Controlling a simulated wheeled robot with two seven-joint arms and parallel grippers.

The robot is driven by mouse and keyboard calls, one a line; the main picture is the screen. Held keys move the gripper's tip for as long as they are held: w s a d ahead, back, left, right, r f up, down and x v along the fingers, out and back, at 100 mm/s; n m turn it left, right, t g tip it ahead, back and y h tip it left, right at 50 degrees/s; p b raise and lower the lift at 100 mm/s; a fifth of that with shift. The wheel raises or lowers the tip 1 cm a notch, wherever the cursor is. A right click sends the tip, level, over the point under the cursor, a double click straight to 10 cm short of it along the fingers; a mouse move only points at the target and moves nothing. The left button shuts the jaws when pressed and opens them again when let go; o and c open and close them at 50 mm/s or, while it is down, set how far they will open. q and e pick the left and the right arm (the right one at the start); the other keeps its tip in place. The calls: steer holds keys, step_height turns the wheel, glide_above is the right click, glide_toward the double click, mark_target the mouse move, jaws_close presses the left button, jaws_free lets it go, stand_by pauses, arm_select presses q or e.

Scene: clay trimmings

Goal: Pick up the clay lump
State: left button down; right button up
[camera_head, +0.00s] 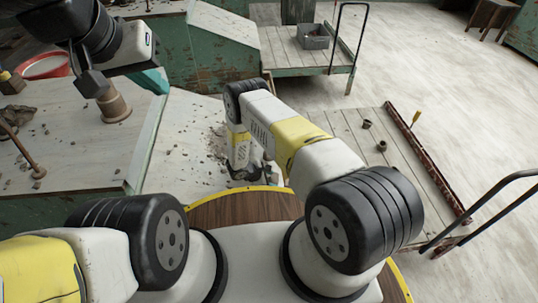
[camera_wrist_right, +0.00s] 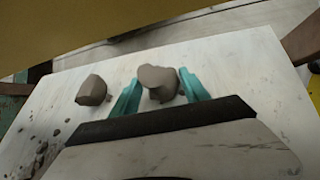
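In the right wrist view, a grey-brown clay lump (camera_wrist_right: 159,78) lies on a pale flat surface (camera_wrist_right: 235,75). My right gripper (camera_wrist_right: 160,88) has its two teal fingers apart, one on each side of this lump. Whether either finger touches it I cannot tell. A second, similar lump (camera_wrist_right: 92,90) lies to the left, outside the fingers. In the head view my right gripper (camera_head: 243,172) points down at the pale surface, and the lumps are hidden there. My left gripper (camera_head: 150,80) is at the upper left; only a bit of teal finger shows, so its opening is unclear.
Small dark crumbs (camera_wrist_right: 40,148) lie scattered left of the lumps. A low slatted cart (camera_head: 345,135) stands at the right. Open floor lies beyond.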

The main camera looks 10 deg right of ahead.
steer(key=c, duration=0.9)
steer(key=shift+o, duration=0.2)
steer(key=shift+r, duration=0.1)
